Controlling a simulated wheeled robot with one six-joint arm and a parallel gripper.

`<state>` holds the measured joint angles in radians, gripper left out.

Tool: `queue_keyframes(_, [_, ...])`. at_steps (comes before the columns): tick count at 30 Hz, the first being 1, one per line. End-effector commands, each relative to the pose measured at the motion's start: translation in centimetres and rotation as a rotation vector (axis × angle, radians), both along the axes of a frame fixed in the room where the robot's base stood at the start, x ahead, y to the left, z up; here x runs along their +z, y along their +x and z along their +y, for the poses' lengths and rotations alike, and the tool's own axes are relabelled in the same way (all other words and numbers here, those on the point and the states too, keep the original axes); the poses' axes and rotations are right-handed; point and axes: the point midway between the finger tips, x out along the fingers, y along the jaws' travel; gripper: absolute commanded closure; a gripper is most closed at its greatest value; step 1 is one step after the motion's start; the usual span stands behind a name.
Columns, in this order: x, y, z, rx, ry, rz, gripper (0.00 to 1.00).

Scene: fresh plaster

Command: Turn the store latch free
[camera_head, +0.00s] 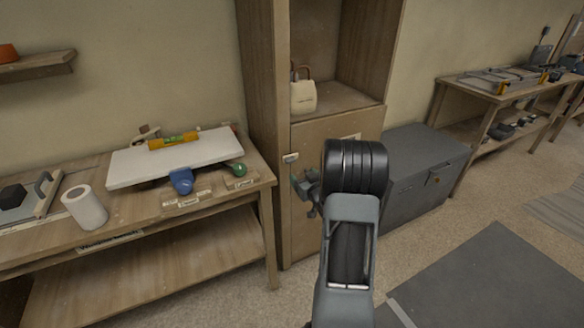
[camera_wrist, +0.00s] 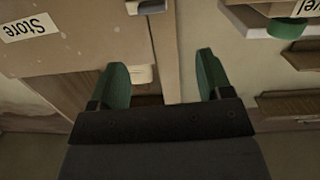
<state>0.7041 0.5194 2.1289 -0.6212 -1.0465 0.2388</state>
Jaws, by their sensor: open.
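The store latch (camera_head: 290,157) is a small pale piece at the left edge of the cabinet door (camera_head: 308,228) in the head view. In the wrist view the latch (camera_wrist: 146,7) shows at the top edge, partly cut off, beside the gap at the door edge. A "Store" label (camera_wrist: 31,27) is on the door. My gripper (camera_wrist: 160,62) is open and empty, its two green fingers apart. The latch lies beyond the fingertips, apart from them. In the head view my gripper (camera_head: 304,186) is just below the latch, partly hidden by my arm.
A bench (camera_head: 262,178) on the left holds a white board (camera_head: 203,148), a level (camera_head: 173,141), a blue tool (camera_head: 181,181), a green knob (camera_head: 239,170) and a white roll (camera_head: 84,207). A grey chest (camera_head: 425,165) stands right of the cabinet. A bag (camera_head: 303,95) sits on the shelf above.

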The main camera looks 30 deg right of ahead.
Motion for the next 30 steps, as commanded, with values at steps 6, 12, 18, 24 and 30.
queue_keyframes(6, [-2.1, -0.7, -1.6, 0.030, 0.023, -0.099, 0.28])
queue_keyframes(12, [-2.1, 1.6, -2.0, 0.039, 0.024, -0.116, 0.28])
queue_keyframes(18, [-2.1, 5.6, -2.5, 0.037, 0.025, -0.115, 0.28])
queue_keyframes(24, [-2.1, 9.1, -3.0, 0.037, 0.025, -0.113, 0.28])
queue_keyframes(30, [-2.2, 11.4, -3.3, 0.035, 0.025, -0.113, 0.28])
